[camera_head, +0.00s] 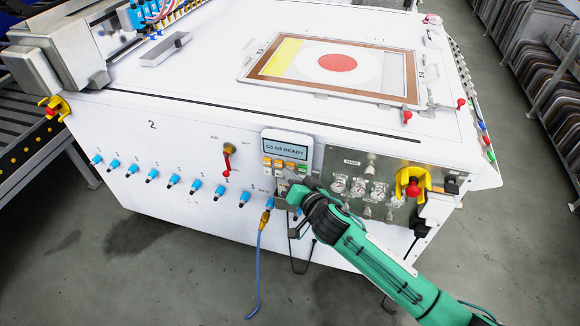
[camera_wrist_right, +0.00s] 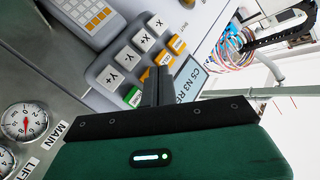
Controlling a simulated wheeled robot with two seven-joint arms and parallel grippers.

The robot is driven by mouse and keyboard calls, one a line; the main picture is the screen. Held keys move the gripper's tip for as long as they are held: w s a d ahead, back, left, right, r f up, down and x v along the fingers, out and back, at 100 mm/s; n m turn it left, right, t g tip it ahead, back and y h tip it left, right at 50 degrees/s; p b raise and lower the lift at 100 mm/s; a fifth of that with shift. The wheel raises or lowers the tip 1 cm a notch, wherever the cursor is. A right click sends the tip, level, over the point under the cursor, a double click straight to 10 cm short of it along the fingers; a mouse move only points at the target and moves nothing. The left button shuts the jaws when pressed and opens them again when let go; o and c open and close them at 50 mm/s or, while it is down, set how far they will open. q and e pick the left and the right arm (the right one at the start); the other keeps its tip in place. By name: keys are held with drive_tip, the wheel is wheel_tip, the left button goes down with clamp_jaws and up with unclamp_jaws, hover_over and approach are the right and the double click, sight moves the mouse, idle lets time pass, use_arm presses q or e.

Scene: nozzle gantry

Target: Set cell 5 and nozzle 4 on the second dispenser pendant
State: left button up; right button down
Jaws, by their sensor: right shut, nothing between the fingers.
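Under the display are rows of orange, white and green keys (camera_head: 280,163). White X and Y jog keys (camera_wrist_right: 131,56), orange keys and a green key show there. My right gripper (camera_head: 293,184) is shut and empty, with its tips at the keypad's lower part. The fingers (camera_wrist_right: 157,76) hide some keys; contact cannot be told. My left gripper is out of view.
A gauge panel (camera_head: 345,165) lies right of the pendant, with a red emergency knob (camera_head: 413,188) in a yellow guard. A red-handled lever (camera_head: 227,162) is at left. Blue fittings (camera_head: 193,185) line the front, and a blue hose (camera_head: 260,250) hangs below. A second keypad (camera_wrist_right: 90,15) shows in the wrist view.

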drive_tip(key=shift+w+d, duration=0.2)
drive_tip(key=shift+w, duration=0.35)
idle(0.8)
drive_tip(key=shift+s, duration=0.1)
drive_tip(key=shift+s+a+p, duration=0.3)
drive_tip(key=shift+s, duration=0.55)
drive_tip(key=s, duration=0.1)
drive_tip(key=s+a, duration=0.1)
drive_tip(key=s, duration=0.1)
drive_tip(key=s+p, duration=0.1)
drive_tip(key=shift+s+a, duration=0.3)
drive_tip(key=shift+s, duration=0.1)
idle(0.5)
